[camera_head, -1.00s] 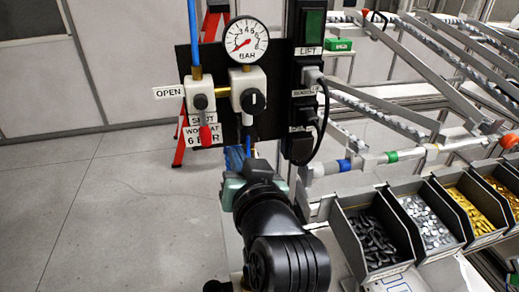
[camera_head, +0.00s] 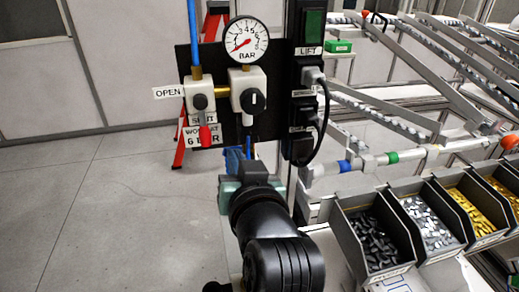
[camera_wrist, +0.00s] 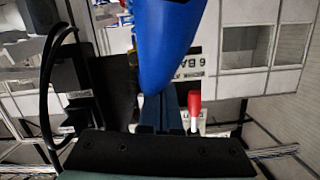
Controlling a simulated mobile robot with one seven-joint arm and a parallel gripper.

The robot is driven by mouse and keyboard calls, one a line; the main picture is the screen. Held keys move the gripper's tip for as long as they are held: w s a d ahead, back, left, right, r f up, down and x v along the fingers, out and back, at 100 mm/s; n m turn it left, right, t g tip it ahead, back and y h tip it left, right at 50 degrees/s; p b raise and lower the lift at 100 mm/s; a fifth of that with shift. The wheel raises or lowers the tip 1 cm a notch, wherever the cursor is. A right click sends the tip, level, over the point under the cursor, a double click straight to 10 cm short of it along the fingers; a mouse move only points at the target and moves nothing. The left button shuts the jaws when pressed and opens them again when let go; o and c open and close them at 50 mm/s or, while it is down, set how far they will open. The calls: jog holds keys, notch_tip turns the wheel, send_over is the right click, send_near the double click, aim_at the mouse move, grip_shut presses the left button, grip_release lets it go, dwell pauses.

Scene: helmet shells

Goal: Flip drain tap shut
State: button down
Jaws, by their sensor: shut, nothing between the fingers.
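The valve panel (camera_head: 183,62) stands upright ahead. A red-tipped lever (camera_head: 205,133) hangs down from the left valve, beside the SHUT label; it also shows in the upside-down wrist view (camera_wrist: 194,104). The regulator (camera_head: 248,92) with a black knob sits to its right, with a small white fitting below it. I cannot tell a separate drain tap. My gripper (camera_wrist: 161,112) is shut and empty, below the panel; its tips are largely hidden in the head view. A large rounded blue thing (camera_wrist: 166,45) fills the wrist view's upper middle, partly covering the fingers' far ends.
A gauge (camera_head: 245,39) is above the regulator. Black plugs and a looped cable (camera_head: 323,105) are at the panel's right. Grey parts bins (camera_head: 372,235) and sloped rails (camera_head: 440,60) stand further right. The floor (camera_head: 80,210) at left is clear.

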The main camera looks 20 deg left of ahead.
jog(key=shift+a+f+n, duration=0.1)
jog(key=shift+n, duration=0.2)
dwell(1.0)
